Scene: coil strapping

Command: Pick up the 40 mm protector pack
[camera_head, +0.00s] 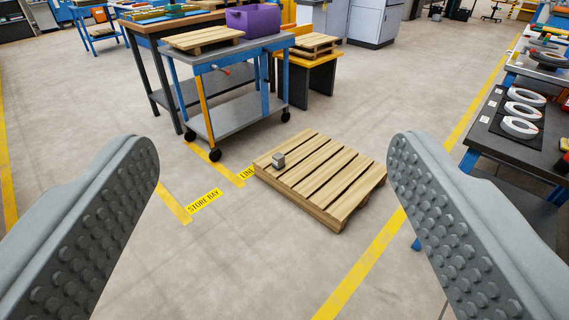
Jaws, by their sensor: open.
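My gripper (272,150) is open, its two studded grey fingers wide apart at the left and right of the view, with nothing between them close by. I cannot tell for sure which thing is the 40 mm protector pack. Several white ring-shaped items (519,128) lie on a dark mat on the right-hand bench, with small labels beside them too small to read. They are well beyond and to the right of my right finger. A small grey block (278,160) sits on the wooden pallet (330,170) on the floor ahead.
A blue-framed trolley (233,120) carries a small pallet (203,38) and a purple bin (255,20). The dark bench (480,140) runs along the right. Grey cabinets (375,22) stand at the back. Yellow lines mark the floor, which is clear between the pallet and my fingers.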

